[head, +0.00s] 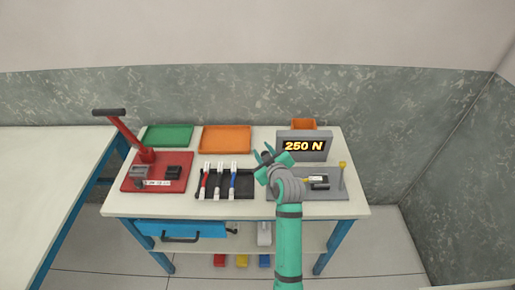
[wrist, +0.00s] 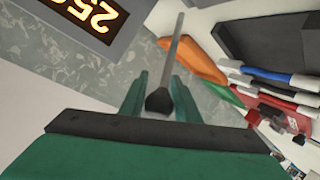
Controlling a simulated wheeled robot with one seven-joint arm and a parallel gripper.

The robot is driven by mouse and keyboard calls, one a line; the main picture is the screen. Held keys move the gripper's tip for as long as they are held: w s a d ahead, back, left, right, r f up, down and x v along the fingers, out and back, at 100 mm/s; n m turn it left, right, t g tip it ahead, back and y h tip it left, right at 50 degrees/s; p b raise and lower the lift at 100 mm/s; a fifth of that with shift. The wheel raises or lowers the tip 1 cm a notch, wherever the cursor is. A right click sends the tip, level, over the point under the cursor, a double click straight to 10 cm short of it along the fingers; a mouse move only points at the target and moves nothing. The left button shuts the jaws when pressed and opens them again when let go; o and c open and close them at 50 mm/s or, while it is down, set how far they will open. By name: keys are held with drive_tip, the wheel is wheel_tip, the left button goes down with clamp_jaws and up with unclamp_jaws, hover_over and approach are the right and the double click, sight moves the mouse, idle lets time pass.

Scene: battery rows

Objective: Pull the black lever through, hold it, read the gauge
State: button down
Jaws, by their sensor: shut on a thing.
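My gripper (head: 265,154) is at the left front of the gauge, shut on the black lever. In the wrist view the lever's dark knob (wrist: 158,101) sits between the fingers (wrist: 160,88), with a thin grey rod running up from it. In the head view the lever is mostly hidden by my fingers. The grey gauge box (head: 322,157) shows "250 N" in lit orange figures. The wrist view shows part of this display (wrist: 92,12), turned round. A grey plate (head: 335,192) in front of the gauge carries a small clamped piece (head: 317,180) and a yellow-topped post (head: 343,168).
A black rack (head: 241,190) holds several coloured cables left of my arm. A red press (head: 125,184) with a tall black-gripped handle stands at the left. Green (head: 170,135) and orange (head: 226,138) trays lie behind. An orange bin (head: 303,124) is behind the gauge.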

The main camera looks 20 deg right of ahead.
drive_tip(key=shift+s, duration=0.1)
idle(0.3)
drive_tip(key=c, duration=1.4)
unclamp_jaws()
drive_tip(key=shift+a, duration=0.1)
drive_tip(key=shift+o, duration=0.2)
drive_tip(key=shift+s, duration=0.1)
drive_tip(key=v, duration=1)
drive_tip(key=shift+s+r, duration=0.15)
drive_tip(key=shift+s, duration=0.15)
